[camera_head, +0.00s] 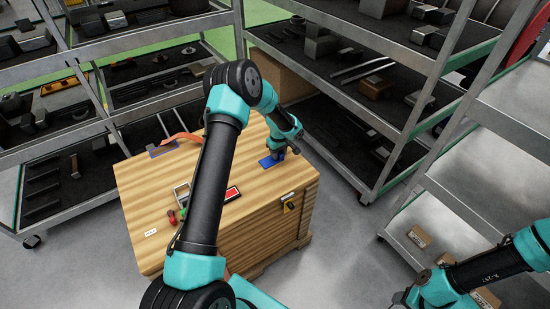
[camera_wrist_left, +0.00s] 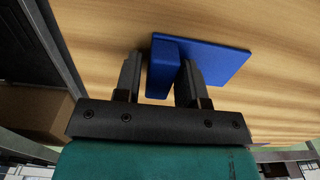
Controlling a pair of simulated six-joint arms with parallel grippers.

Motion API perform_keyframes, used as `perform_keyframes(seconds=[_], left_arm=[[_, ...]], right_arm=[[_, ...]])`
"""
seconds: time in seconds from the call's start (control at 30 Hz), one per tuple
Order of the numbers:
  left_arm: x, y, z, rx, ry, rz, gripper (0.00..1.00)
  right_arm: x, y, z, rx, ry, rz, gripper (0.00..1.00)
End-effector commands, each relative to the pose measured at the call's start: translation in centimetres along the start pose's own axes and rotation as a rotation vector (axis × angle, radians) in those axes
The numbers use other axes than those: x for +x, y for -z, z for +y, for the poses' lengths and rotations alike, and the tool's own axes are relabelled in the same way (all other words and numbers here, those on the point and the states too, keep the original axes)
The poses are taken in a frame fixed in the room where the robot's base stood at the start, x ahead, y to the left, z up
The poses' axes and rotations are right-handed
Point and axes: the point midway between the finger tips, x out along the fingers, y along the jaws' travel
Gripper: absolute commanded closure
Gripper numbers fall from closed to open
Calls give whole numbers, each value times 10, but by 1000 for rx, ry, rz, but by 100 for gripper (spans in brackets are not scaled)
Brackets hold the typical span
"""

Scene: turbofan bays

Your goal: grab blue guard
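The blue guard (camera_head: 267,162) lies on the right part of the wooden crate top (camera_head: 150,195). It has a flat plate and a raised block along one side. In the left wrist view, the blue guard (camera_wrist_left: 222,62) has its raised block between the two fingers of my left gripper (camera_wrist_left: 160,80). A thin gap shows between the left finger and the block; the right finger overlaps the block's edge. My left gripper (camera_head: 277,153) is open around it, pointing down. My right gripper (camera_head: 401,298) is partly visible at the bottom right; its fingers are unclear.
A red-and-black item (camera_head: 231,194), a metal frame (camera_head: 182,193) and a blue-edged item (camera_head: 163,148) lie on the crate. Metal shelves (camera_head: 340,75) stand close at right, with more shelving (camera_head: 60,125) at left. A cardboard box (camera_head: 280,78) stands behind the crate.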

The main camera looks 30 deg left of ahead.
Motion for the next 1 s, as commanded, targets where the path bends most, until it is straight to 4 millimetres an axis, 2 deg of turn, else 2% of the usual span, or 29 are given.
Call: perform_keyframes(seconds=[0.03,0.37,0.73,1.0], left_arm=[[0,0,0,0,0,0,68],[0,0,0,0,0,0,99],[-5,0,0,0,-1,1,99],[-36,1,0,0,-2,2,99]], right_arm=[[0,0,0,0,0,0,51],[0,0,0,0,0,0,51],[0,0,0,0,0,0,51],[0,0,0,0,0,0,51]])
